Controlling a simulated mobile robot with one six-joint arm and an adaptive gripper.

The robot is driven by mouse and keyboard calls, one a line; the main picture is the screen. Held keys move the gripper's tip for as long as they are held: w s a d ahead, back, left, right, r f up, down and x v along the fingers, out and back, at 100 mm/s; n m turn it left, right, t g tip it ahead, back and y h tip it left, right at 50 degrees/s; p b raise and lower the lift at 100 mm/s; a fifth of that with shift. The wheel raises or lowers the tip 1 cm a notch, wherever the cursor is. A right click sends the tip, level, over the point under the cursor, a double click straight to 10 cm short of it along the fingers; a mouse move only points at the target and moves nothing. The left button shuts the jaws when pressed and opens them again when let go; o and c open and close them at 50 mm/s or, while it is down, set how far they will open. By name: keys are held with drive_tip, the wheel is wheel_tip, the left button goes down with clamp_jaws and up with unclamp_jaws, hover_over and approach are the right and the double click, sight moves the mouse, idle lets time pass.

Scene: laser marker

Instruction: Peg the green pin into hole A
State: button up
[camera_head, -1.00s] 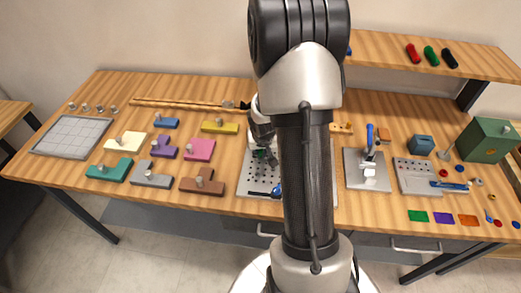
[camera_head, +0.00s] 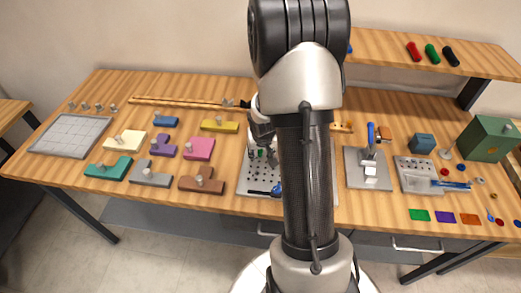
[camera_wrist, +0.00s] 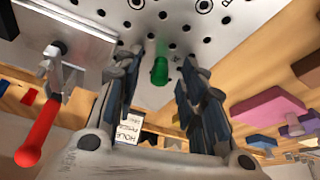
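The green pin (camera_wrist: 160,70) stands at the perforated plate (camera_wrist: 228,38) in the wrist view; it shows as a small green spot in the head view (camera_head: 260,153). My gripper (camera_wrist: 160,72) is open, with one finger on each side of the pin and a visible gap to both. I cannot tell whether the pin's lower end sits in a hole, or in which one. In the head view my gripper (camera_head: 267,147) is over the back of the plate (camera_head: 258,178), and my arm hides the plate's right part. A card with "HOLE" lettering (camera_wrist: 128,129) shows between the fingers.
A red-handled clamp (camera_wrist: 40,133) is at the left of the wrist view. Pink (camera_head: 199,149) and brown (camera_head: 203,181) blocks lie left of the plate. A blue-handled fixture (camera_head: 370,173) stands to its right.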

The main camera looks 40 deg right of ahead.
drive_tip(key=v, duration=1.2)
drive_tip(key=shift+d, duration=0.1)
drive_tip(key=s+a+r+n+t+y, duration=0.1)
drive_tip(key=s+a+r+n, duration=0.25)
drive_tip(key=a+r, duration=0.85)
drive_tip(key=s+a+r+n+y, duration=0.1)
drive_tip(key=s+a+r+n, duration=0.1)
drive_tip(key=s+a, duration=1)
drive_tip(key=shift+s+n+y, duration=0.15)
drive_tip(key=shift+n+y, duration=0.15)
drive_tip(key=shift+n, duration=0.35)
drive_tip(key=shift+r, duration=0.1)
